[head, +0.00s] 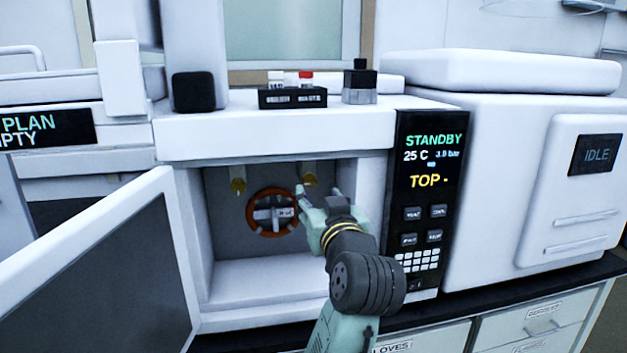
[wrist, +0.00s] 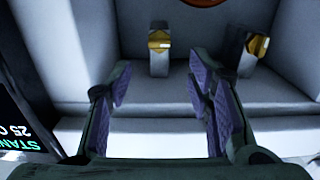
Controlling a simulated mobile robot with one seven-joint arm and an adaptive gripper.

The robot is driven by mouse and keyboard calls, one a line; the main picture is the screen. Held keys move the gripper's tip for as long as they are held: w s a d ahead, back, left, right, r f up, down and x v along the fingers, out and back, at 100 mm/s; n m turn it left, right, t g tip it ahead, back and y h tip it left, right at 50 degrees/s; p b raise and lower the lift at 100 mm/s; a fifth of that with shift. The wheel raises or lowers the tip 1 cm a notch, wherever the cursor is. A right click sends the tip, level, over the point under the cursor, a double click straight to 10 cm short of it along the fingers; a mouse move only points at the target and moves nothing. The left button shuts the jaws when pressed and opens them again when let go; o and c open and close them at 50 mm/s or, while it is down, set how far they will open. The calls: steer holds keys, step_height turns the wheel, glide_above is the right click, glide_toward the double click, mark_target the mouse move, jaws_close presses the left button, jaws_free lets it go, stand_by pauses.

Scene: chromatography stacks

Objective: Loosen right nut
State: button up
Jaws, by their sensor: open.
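The right nut (head: 310,181) is a small brass fitting at the upper back of the open oven chamber, just beyond my gripper (head: 320,192). In the wrist view, which is turned over, this nut (wrist: 159,41) is the left of two and sits ahead of my gripper (wrist: 158,76), roughly in line with the gap between the purple-padded fingers. The fingers are open and empty, apart from the nut. The left nut (head: 238,186) hangs at the upper left of the chamber; it also shows in the wrist view (wrist: 258,45).
An orange-red ring column (head: 251,226) hangs between the nuts. The oven door (head: 100,275) stands open at left. A control panel (head: 426,180) reading STANDBY borders the chamber on the right. A vial rack (head: 292,98) and a dark bottle (head: 360,80) stand on top.

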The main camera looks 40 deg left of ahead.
mark_target(311, 182)
steer(key=p+x, duration=0.1)
steer(key=x, duration=0.6)
steer(key=shift+w+a+p, duration=0.2)
steer(key=shift+w+p, duration=0.05)
steer(key=shift+p, duration=0.1)
steer(key=shift+c, duration=0.2)
jaws_close()
